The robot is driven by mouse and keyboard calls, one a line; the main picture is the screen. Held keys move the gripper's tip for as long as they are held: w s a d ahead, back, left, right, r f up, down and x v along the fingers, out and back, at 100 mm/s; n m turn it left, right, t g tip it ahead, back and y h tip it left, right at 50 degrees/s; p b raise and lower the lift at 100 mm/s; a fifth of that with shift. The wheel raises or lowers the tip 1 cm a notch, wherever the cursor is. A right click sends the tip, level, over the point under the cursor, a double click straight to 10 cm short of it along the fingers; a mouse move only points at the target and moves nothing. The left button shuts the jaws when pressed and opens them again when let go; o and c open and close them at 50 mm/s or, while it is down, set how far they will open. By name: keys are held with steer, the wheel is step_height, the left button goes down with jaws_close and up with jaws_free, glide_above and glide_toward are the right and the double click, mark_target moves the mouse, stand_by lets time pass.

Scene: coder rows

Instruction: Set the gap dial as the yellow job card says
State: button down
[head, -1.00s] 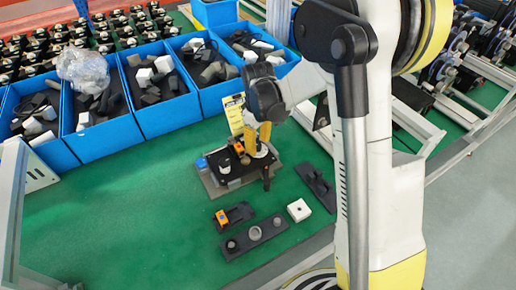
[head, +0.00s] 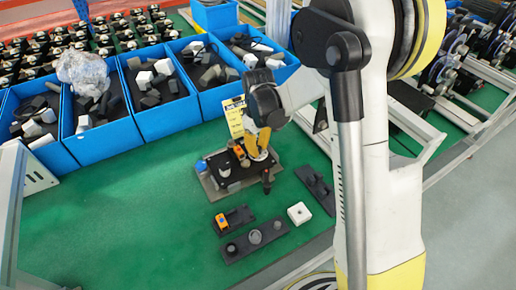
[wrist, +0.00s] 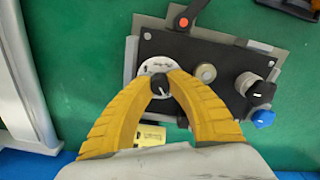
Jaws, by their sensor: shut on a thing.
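The gap dial shows in the wrist view as a round white scale plate (wrist: 156,66) with a black knob (wrist: 161,86) on a dark fixture panel (wrist: 215,60). My gripper (wrist: 160,80) has its yellow fingers closed on the knob, one on each side. The plate's marks are too small to read. In the head view my gripper (head: 258,148) is over the fixture's back right part and hides most of the dial. The yellow job card (head: 234,117) stands behind the fixture. Its edge shows in the wrist view (wrist: 150,135), partly covered; its writing is unreadable.
The fixture also carries a red-and-black lever (wrist: 184,21), a grey round knob (wrist: 206,73) and a blue knob (wrist: 263,118). In front lie an orange-and-black part (head: 221,220), a dark bar (head: 255,241) and a white block (head: 299,213). Blue bins (head: 158,100) stand behind.

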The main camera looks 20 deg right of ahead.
mark_target(258, 148)
steer(key=m, duration=0.3)
steer(key=shift+m, duration=2.2)
steer(key=c, duration=1.3)
jaws_free()
steer(key=shift+o, duration=0.2)
step_height(258, 148, up, 12)
